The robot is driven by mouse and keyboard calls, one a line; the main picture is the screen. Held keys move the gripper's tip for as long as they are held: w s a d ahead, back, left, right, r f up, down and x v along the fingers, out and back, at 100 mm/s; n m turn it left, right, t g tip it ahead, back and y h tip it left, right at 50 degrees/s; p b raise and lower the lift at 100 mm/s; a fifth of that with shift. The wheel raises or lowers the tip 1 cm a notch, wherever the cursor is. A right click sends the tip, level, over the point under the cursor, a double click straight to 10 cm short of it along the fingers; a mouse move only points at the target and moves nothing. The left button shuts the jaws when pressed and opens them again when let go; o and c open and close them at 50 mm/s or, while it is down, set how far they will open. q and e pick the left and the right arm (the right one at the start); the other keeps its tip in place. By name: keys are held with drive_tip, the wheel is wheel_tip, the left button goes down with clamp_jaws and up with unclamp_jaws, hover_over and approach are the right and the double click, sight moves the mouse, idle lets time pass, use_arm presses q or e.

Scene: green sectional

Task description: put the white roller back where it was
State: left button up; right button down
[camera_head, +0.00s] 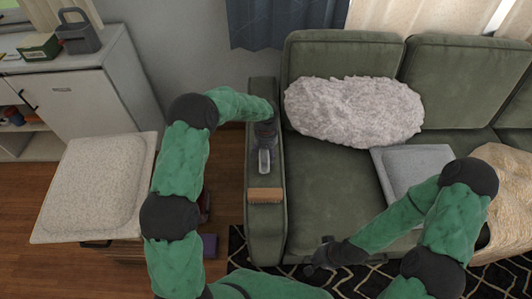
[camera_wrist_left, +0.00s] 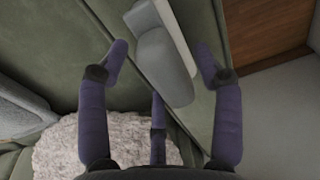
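The white roller (camera_head: 264,161), with pale grey and white parts, is at the sofa's left armrest (camera_head: 262,228), just in front of my left gripper (camera_head: 265,139). In the left wrist view the roller (camera_wrist_left: 165,62) shows between the spread fingers of my left gripper (camera_wrist_left: 162,60), with visible gaps on both sides. Whether the roller rests fully on the armrest is hard to tell. My right gripper (camera_head: 318,262) is low in front of the sofa seat, away from the roller; its fingers are too small and dark to read.
A wooden brush (camera_head: 265,195) lies on the armrest near the roller. A fluffy white cushion (camera_head: 354,110) and a grey cushion (camera_head: 412,166) are on the sofa. A pale-topped stool (camera_head: 97,186) stands left. A cabinet (camera_head: 88,103) holds a grey caddy (camera_head: 78,32) and green box (camera_head: 38,46).

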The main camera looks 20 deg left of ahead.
use_arm(q)
drive_tip(key=shift+r, duration=0.1)
wheel_tip(320, 180, up, 12)
drive_tip(key=p, duration=0.4)
idle(1.6)
